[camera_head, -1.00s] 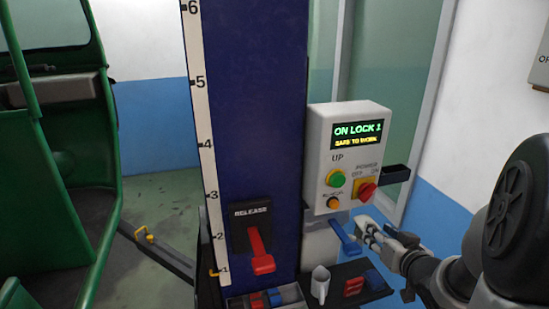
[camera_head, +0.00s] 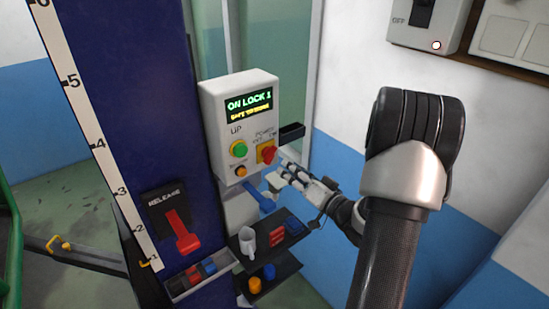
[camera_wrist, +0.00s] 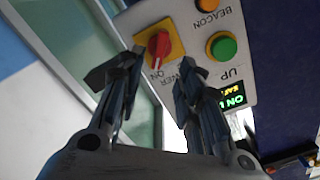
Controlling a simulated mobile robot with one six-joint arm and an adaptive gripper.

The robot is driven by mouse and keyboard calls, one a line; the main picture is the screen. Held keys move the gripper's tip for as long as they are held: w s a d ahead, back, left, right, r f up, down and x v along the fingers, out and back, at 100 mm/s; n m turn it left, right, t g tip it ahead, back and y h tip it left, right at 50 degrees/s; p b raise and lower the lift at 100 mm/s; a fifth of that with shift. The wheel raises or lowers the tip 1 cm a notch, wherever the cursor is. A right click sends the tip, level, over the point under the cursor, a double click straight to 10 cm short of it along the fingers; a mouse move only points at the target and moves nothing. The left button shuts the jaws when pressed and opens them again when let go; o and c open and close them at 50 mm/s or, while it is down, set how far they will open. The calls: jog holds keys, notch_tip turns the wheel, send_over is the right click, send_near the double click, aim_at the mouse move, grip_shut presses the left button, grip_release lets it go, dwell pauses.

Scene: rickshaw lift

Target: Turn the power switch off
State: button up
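The power switch (camera_head: 267,153) is a red rotary knob on a yellow plate, at the lower right of the grey control box (camera_head: 213,110). It also shows between and beyond my fingertips in the wrist view (camera_wrist: 158,46). I cannot tell clearly which label the knob points to. The lit display (camera_head: 249,104) reads "ON LOCK 1" with "SAFE TO WORK" below. My gripper (camera_head: 281,168) is just right of and below the knob. In the wrist view my gripper (camera_wrist: 160,70) is open and empty, its fingers apart and short of the knob.
A green UP button (camera_head: 239,149) and an orange beacon button (camera_head: 240,171) sit left of the knob. A black bracket (camera_head: 292,133) juts out at the box's right. Below are a blue lever (camera_head: 262,200) and a shelf with a white mug (camera_head: 247,241). A wall switch box (camera_head: 405,32) is upper right.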

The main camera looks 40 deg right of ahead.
aim_at(273, 157)
jog(key=w, duration=0.8)
jog(key=shift+w, duration=0.2)
grip_shut()
